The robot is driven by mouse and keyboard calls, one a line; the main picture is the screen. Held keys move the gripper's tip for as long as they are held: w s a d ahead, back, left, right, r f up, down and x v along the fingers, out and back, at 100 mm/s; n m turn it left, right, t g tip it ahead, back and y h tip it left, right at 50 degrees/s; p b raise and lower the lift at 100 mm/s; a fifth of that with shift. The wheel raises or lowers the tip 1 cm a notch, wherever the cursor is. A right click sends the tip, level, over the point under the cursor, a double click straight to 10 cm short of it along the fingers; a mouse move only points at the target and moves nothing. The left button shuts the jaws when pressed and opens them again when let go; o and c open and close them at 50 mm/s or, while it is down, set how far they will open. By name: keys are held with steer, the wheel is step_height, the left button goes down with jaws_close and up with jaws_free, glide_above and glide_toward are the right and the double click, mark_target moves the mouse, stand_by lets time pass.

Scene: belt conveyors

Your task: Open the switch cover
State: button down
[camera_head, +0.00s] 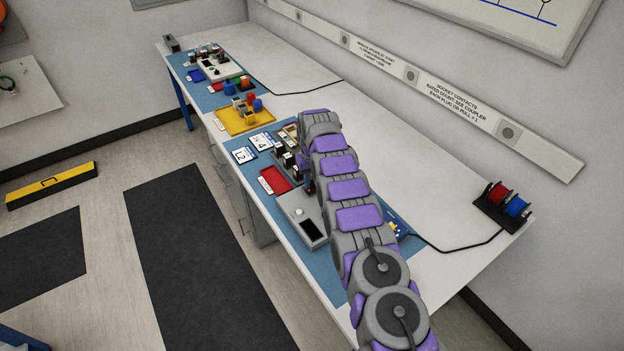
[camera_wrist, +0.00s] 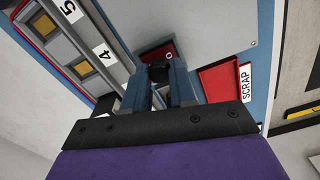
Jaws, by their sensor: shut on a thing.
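In the wrist view my gripper (camera_wrist: 160,90) has its two blue-grey fingers closed around a small black knob-like piece (camera_wrist: 160,71). Just beyond the knob is a dark red patch with a white mark (camera_wrist: 168,54), at the edge of a grey panel (camera_wrist: 205,25). I cannot tell whether the knob belongs to the switch cover, or how far any cover is open. The fingers hide what lies under the knob. In the head view my purple and grey arm reaches over the bench and largely hides the gripper and the spot it works at.
A red scrap tray (camera_wrist: 222,80) lies right of the fingers; it shows in the head view (camera_head: 273,180). A rail with numbered slots (camera_wrist: 82,45) is at left. A grey box with a dark window (camera_head: 300,215) stands near the bench's front edge.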

mark_target(298, 197)
stand_by(0.3)
steer(key=shift+s+a+r+p, duration=0.1)
steer(key=shift+s+a+p, duration=0.35)
steer(key=shift+a, duration=0.25)
steer(key=shift+s+a+p, duration=0.35)
steer(key=shift+s+a, duration=0.25)
steer(key=shift+a, duration=0.3)
steer(key=shift+s+a+p, duration=0.3)
steer(key=shift+s+a, duration=0.25)
steer(key=shift+a, duration=0.3)
steer(key=c, duration=0.9)
jaws_free()
steer(key=shift+r+p, duration=1.35)
steer(key=shift+r, duration=7.15)
